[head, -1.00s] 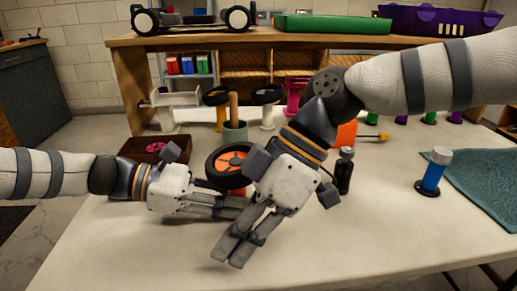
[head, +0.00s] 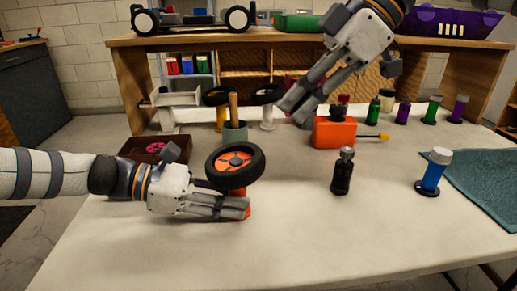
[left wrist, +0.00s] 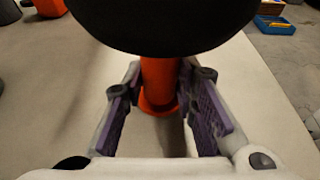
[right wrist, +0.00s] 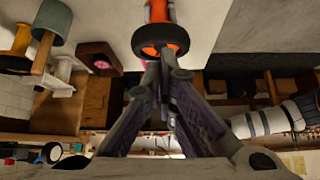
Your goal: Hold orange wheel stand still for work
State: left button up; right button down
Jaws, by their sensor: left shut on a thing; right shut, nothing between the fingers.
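The orange wheel stand (head: 247,212) is on the white table, mostly hidden behind my left fingers in the head view. In the left wrist view its orange post (left wrist: 158,80) stands between the fingers. A black tire with an orange hub (head: 235,161) sits on top of it, tilted in the head view; the tire's dark underside (left wrist: 160,25) fills the top of the left wrist view. My left gripper (head: 246,208) is shut on the stand, low over the table. My right gripper (head: 290,110) is shut and empty, raised toward the back, apart from the wheel.
A dark bottle (head: 343,172) and a blue-bodied jar (head: 433,172) stand to the right. An orange box (head: 334,132) is behind the bottle. The table's front is clear.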

aim_at(255, 152)
pick_arm(q)
jog(key=shift+s+f, duration=0.1)
jog(key=shift+f, duration=0.25)
pick_arm(e)
jog(key=x, duration=0.7)
jog(key=shift+f, duration=1.05)
jog(key=shift+d, duration=0.15)
jog(key=d, duration=0.1)
jog(key=d+r, duration=0.1)
jog(key=shift+s+d, duration=0.1)
jog(key=shift+d, duration=0.3)
jog(key=shift+r, duration=0.1)
jog(key=v, duration=1.2)
